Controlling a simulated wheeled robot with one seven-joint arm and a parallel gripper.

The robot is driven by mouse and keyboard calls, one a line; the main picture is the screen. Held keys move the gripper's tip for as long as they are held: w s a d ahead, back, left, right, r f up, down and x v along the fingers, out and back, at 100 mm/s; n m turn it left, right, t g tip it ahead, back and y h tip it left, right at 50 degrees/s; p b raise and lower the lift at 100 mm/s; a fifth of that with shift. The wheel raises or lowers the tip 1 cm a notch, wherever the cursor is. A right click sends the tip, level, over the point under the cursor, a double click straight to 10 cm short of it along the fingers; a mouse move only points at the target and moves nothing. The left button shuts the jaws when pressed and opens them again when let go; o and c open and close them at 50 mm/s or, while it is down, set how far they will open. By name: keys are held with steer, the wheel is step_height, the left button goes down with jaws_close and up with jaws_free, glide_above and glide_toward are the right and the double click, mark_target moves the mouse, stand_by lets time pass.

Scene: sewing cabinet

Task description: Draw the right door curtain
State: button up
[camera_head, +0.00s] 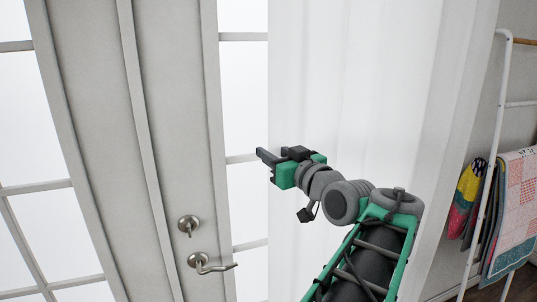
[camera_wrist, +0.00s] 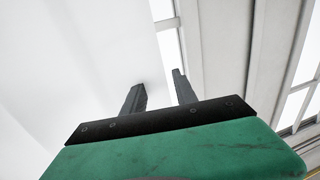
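The right door curtain (camera_head: 350,80) is a white, lightly pleated sheet hanging over the right part of the door glass in the head view. Its left edge runs down just behind my gripper (camera_head: 269,158), whose fingers point left. In the wrist view the curtain (camera_wrist: 70,60) fills the left side. There my gripper (camera_wrist: 159,92) has its two dark fingers apart, with the curtain's edge showing beyond the gap. I cannot tell whether the cloth lies between the fingers or touches them. My arm hides part of the lower curtain.
White double doors (camera_head: 180,130) with glass panes stand to the left, with a metal lever handle (camera_head: 210,263) and a lock (camera_head: 188,225) above it. At the right, a white ladder rack (camera_head: 490,165) holds folded fabrics (camera_head: 515,205).

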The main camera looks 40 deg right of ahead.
steer(key=shift+s+a+b, duration=0.2)
steer(key=shift+s+b, duration=0.15)
steer(key=shift+s, duration=0.55)
steer(key=shift+s+a+b, duration=0.2)
steer(key=shift+s+b, duration=0.1)
steer(key=shift+s, duration=0.6)
steer(key=shift+s+a+b, duration=0.2)
steer(key=shift+s+b, duration=0.15)
steer(key=shift+s, duration=0.55)
steer(key=shift+f+b, duration=0.1)
steer(key=shift+b, duration=0.3)
